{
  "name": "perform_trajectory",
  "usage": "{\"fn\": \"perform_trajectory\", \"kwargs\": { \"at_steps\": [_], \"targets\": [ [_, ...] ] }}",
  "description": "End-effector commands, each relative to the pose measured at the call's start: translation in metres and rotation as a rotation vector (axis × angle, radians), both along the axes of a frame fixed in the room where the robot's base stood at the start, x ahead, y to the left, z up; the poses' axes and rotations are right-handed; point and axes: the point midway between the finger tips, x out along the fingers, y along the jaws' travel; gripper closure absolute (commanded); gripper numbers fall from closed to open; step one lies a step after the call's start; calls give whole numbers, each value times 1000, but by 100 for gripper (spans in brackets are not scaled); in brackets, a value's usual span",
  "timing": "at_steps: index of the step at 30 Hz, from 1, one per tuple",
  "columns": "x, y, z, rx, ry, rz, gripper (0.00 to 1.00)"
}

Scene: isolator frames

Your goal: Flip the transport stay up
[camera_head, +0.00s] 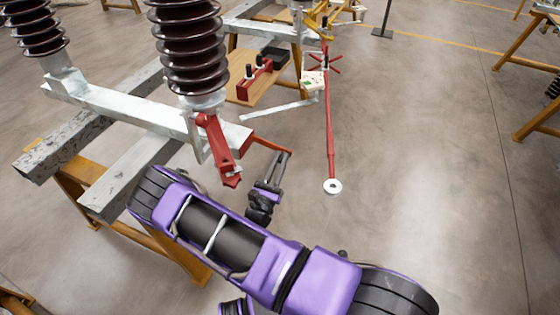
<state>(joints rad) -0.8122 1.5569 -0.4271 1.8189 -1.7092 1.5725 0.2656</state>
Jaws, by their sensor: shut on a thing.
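The transport stay appears to be the thin red bar (271,144) that sticks out to the right from the end of the pale steel beam (150,114). Its outer end bends down toward my gripper. My gripper (275,168) is at that outer end, its grey fingers shut on the bar. The exact contact is small and partly hidden by the fingers. A thicker red lever (219,150) hangs at a slant from the base of the brown ribbed insulator (188,50), left of my gripper and apart from it.
Orange trestles (78,190) carry the steel beams. A long red pole (330,130) with a white ring end (332,186) stands right of my gripper. A wooden board (245,88) with red and black parts lies behind.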

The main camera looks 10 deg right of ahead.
Motion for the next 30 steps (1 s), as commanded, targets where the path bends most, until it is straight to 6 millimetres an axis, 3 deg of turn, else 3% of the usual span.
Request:
{"fn": "perform_trajectory", "kwargs": {
  "at_steps": [12,24,25,29,30],
  "targets": [
    [0,1,45,-220,160,2,100],
    [1,2,48,-218,156,0,100],
    [1,2,48,-218,157,0,78],
    [1,1,48,-218,157,0,54],
    [1,1,48,-218,157,0,53]
  ]
}}
